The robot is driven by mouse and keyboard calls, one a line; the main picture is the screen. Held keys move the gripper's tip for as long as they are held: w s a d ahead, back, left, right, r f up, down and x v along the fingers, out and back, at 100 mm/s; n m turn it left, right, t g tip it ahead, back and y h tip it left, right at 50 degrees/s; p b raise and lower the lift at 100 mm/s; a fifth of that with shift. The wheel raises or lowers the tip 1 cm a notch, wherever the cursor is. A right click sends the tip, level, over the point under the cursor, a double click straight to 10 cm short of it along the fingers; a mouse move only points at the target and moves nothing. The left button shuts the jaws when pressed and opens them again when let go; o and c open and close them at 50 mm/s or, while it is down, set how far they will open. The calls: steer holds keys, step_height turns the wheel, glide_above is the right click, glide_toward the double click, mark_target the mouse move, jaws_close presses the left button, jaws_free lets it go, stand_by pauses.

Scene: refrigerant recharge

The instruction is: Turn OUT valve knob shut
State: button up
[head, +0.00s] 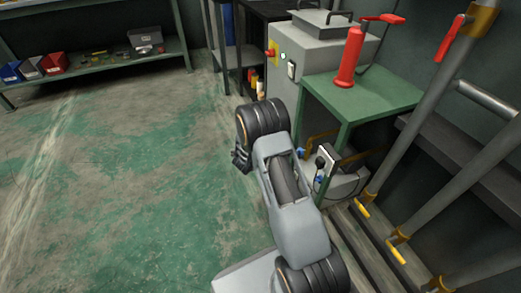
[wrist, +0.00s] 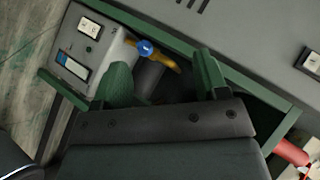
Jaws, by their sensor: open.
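A round blue knob (wrist: 145,47) with a pale mark sits on a grey-white machine (wrist: 88,45), beside a yellow hose or fitting (wrist: 168,52). I cannot read which valve it is. My gripper is not clearly seen there.
The green table (head: 385,97) carries a red cylinder (head: 349,58). Its green frame (wrist: 195,45) crosses the wrist view close to my fingers. A grey cabinet (head: 330,48) stands behind. The floor at left is clear.

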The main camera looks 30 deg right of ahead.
steer(key=shift+w+a+r+n+y, duration=0.3)
steer(key=shift+a+r, duration=0.1)
steer(key=shift+r, duration=0.1)
steer(key=shift+c, duration=0.3)
